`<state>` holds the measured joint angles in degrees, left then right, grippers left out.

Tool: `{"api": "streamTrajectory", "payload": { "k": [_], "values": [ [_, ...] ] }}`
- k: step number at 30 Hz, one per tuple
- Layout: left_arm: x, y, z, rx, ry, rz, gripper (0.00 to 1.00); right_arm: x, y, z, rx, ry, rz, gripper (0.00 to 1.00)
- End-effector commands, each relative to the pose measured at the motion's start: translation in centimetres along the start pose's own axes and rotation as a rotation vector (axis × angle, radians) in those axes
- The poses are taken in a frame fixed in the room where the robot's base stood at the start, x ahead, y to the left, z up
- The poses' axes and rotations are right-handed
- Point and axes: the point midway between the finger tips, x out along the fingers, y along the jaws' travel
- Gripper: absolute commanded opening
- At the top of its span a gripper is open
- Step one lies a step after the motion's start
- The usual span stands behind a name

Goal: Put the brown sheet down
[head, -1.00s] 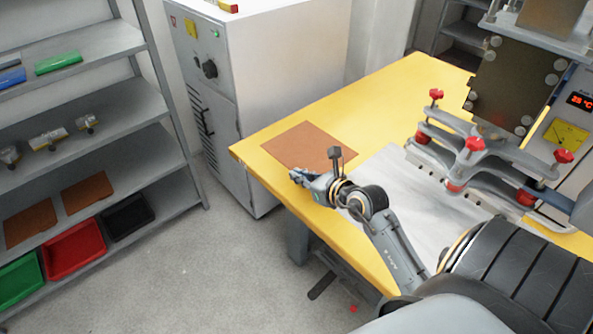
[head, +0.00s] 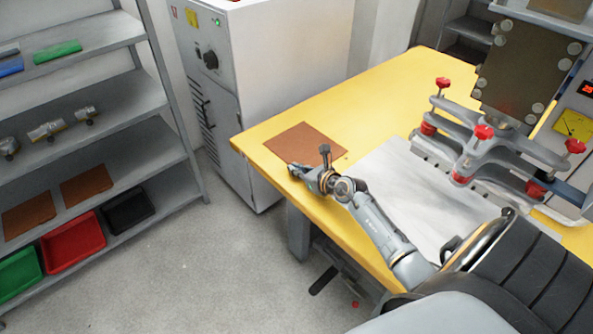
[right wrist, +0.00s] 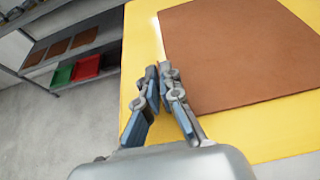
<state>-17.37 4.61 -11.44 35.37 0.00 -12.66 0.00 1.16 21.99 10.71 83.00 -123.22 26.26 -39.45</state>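A square brown sheet (head: 307,142) is flat and level at the left end of the yellow table (head: 385,95). It looks to be on or just over the tabletop; I cannot tell whether a gap is left. My right gripper (head: 294,166) is at the sheet's near left edge. In the right wrist view the sheet (right wrist: 240,55) extends to the right of the fingers (right wrist: 159,72). The fingertips are close together at its edge, and look shut on it. The exact contact is hard to see. My left gripper is not in view.
A pale mat (head: 420,195) lies right of the sheet, with a press with red knobs (head: 480,150) behind it. A grey cabinet (head: 270,80) stands beyond the table.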

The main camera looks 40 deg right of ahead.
Motion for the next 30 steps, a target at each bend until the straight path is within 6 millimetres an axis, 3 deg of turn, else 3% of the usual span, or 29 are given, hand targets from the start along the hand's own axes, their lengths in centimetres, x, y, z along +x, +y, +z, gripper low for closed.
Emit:
{"api": "streamTrajectory", "payload": {
  "k": [9,12,13,24,30],
  "values": [
    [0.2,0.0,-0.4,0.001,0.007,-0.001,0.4,0.1,0.0,-0.2,-0.001,-0.002,0.0,0.0],
    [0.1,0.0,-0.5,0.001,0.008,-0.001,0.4,0.1,0.0,-0.1,-0.001,-0.001,0.001,0.24],
    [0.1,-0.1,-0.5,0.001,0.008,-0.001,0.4,0.1,0.0,-0.1,-0.001,-0.001,0.001,0.28],
    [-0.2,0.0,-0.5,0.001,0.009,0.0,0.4,-0.3,0.0,0.2,-0.001,0.0,0.0,0.28],
    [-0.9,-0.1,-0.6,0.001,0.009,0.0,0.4,-3.5,0.1,0.2,-0.003,0.002,0.001,0.28]
  ]
}}
